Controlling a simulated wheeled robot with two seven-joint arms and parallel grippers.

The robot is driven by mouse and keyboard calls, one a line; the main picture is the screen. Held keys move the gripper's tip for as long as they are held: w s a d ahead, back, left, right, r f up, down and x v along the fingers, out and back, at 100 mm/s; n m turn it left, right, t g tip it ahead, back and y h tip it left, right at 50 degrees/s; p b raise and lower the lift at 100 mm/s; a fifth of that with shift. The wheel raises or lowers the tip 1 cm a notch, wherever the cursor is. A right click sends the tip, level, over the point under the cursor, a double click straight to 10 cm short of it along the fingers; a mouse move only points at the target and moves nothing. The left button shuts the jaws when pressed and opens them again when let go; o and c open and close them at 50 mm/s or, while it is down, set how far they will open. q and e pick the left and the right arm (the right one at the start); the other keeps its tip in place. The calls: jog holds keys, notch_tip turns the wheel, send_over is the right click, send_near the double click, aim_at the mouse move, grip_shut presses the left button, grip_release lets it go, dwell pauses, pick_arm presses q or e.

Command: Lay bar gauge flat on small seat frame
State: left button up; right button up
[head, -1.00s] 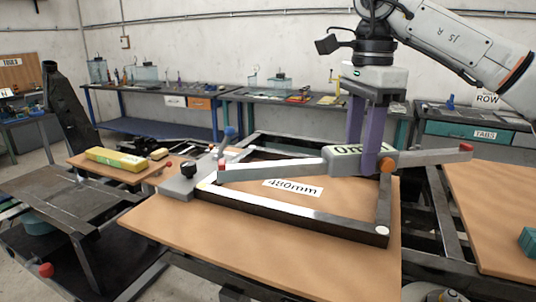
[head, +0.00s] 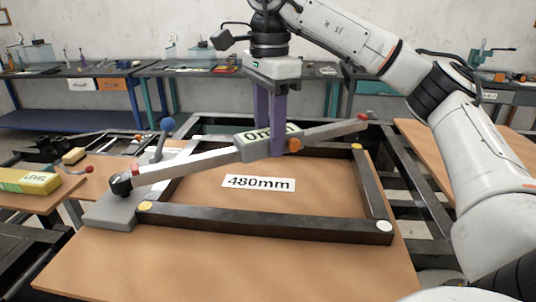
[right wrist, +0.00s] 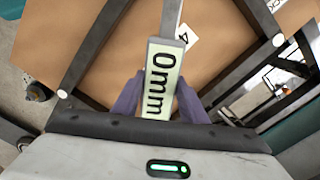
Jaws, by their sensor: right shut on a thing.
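The bar gauge (head: 205,159) is a long grey bar with red ends, an orange knob and a pale box marked "0mm". My right gripper (head: 268,152) has purple fingers shut on it at the box; the grip also shows in the right wrist view (right wrist: 158,100). The small seat frame (head: 265,223) is a dark rectangular metal frame lying on a brown board. The gauge appears above the frame, running diagonally from near left to far right. Its near end overlaps a black clamp knob in the picture; contact cannot be told. My left gripper is out of view.
A grey clamp block (head: 110,211) with a black knob (head: 121,184) stands at the frame's left corner, with a blue-tipped lever behind. A "480mm" label (head: 258,183) lies inside the frame. A yellow level (head: 28,181) lies at the left. The board's front is clear.

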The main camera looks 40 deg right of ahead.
aim_at(268, 155)
notch_tip(268, 155, down, 4)
jog(key=shift+f+b, duration=0.2)
jog(key=shift+b, duration=0.7)
jog(key=shift+f, duration=0.2)
jog(key=o, duration=1.3)
jog(key=shift+r, duration=0.1)
notch_tip(268, 155, up, 6)
jog(key=shift+r+p, duration=0.1)
jog(key=shift+p, duration=1.05)
jog(key=shift+r, duration=3)
